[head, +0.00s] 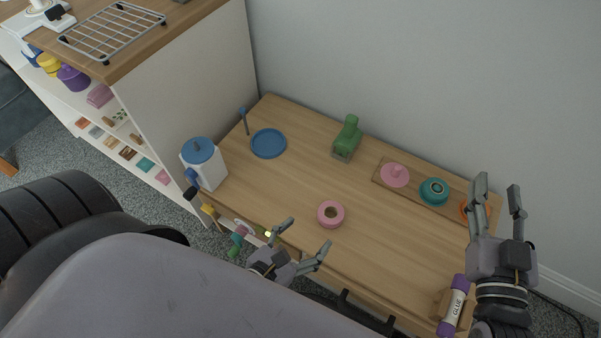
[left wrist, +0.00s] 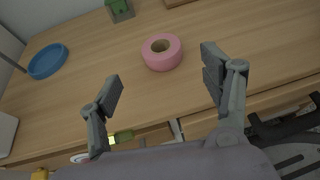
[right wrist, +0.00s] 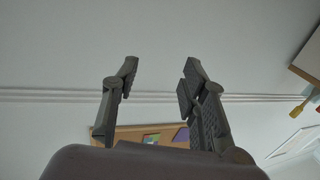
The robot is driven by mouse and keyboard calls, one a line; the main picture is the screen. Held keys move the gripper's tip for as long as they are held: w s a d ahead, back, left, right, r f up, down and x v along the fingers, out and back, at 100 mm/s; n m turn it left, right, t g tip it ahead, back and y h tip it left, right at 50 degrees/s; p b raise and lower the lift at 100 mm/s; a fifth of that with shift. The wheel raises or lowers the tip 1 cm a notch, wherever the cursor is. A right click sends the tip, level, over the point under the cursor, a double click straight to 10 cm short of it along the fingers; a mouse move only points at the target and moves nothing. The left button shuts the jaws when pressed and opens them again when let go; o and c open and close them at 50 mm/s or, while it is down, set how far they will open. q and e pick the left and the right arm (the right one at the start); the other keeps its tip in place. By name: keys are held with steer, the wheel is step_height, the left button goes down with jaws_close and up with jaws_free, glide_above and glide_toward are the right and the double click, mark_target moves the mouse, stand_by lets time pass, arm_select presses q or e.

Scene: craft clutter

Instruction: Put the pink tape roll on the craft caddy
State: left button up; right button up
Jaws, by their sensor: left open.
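The pink tape roll (head: 331,214) lies flat on the wooden table, near its front edge; it also shows in the left wrist view (left wrist: 161,52). My left gripper (head: 308,236) is open and empty at the front edge, just short of the roll. In the left wrist view the roll lies ahead, between the lines of the spread fingers. A long wooden board, apparently the craft caddy (head: 410,192), lies at the back right. It bears a pink disc with a knob (head: 395,175), a teal roll (head: 434,191) and a partly hidden orange piece (head: 464,211). My right gripper (head: 497,185) is open and empty, raised at the right.
A green punch-like tool (head: 347,138) stands at the back wall. A blue dish (head: 268,143) and a white jug with a blue lid (head: 203,163) are at the left. A purple glue stick (head: 453,306) is at the front right. The table's middle is clear.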

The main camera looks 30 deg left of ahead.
arm_select(q)
steer(key=w+r+n+t, duration=0.1)
steer(key=w+r+n, duration=0.3)
steer(key=n, duration=0.7)
steer(key=w+r+n+t+h, duration=0.1)
steer(key=w+r+n, duration=0.4)
steer(key=r+n, duration=0.4)
steer(key=w+r+n+t, duration=0.2)
steer(key=w+r+n, duration=0.2)
steer(key=n, duration=1.1)
step_height(320, 180, up, 3)
steer(key=shift+w+a+r+h, duration=0.1)
steer(key=shift+w+a+h, duration=0.15)
steer(key=shift+a+h, duration=0.05)
arm_select(e)
steer(key=shift+d+f+g, duration=0.1)
steer(key=shift+f+g, duration=0.3)
steer(key=shift+f, duration=0.1)
steer(key=shift+f, duration=0.1)
